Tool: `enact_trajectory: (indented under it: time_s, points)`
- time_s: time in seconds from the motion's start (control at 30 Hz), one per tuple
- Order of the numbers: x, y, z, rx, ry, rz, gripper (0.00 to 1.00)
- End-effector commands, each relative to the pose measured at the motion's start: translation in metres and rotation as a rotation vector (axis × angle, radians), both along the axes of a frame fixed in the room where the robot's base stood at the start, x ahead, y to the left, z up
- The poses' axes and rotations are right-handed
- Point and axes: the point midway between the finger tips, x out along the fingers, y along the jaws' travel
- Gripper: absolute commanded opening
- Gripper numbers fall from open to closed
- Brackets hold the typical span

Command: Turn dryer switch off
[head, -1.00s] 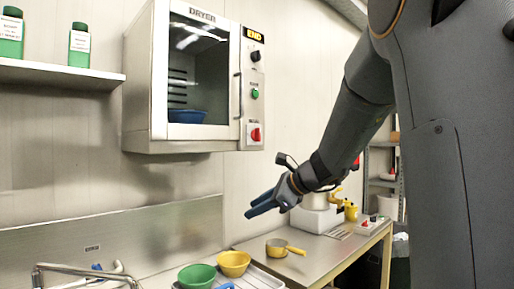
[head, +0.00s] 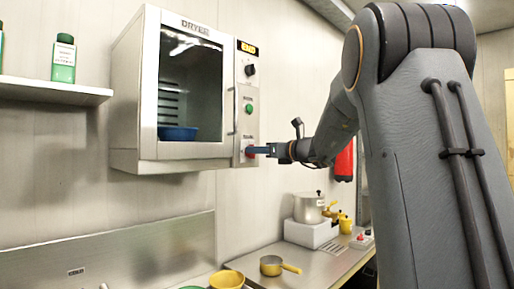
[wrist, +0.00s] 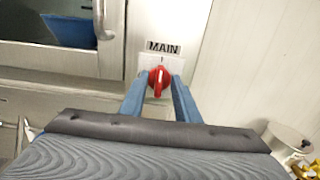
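The dryer (head: 180,90) hangs on the wall, with its glass door shut. Its red rotary switch (wrist: 159,77) sits low on the control panel, under a MAIN label in the wrist view. The switch's grip bar stands about upright on a white plate. My gripper (wrist: 159,84) is open, with one blue finger on each side of the switch. Small gaps seem to show between fingers and switch; contact is hard to tell. In the head view my gripper (head: 260,150) reaches the panel from the right and mostly hides the switch.
A green button (head: 249,108) and a black knob (head: 250,70) sit higher on the panel. The door handle (wrist: 103,20) is left of the switch. A blue bowl (head: 178,133) is inside the dryer.

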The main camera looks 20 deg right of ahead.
Motion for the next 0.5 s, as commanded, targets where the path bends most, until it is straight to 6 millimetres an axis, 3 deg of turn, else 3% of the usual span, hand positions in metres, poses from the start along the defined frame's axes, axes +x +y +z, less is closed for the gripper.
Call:
enact_trajectory:
  time_s: [0.37,0.5]
  points:
    - [0.0063,0.0032,-0.0008,-0.001,0.001,0.001,0.29]
    - [0.0063,0.0031,-0.0008,-0.001,0.001,0.001,0.05]
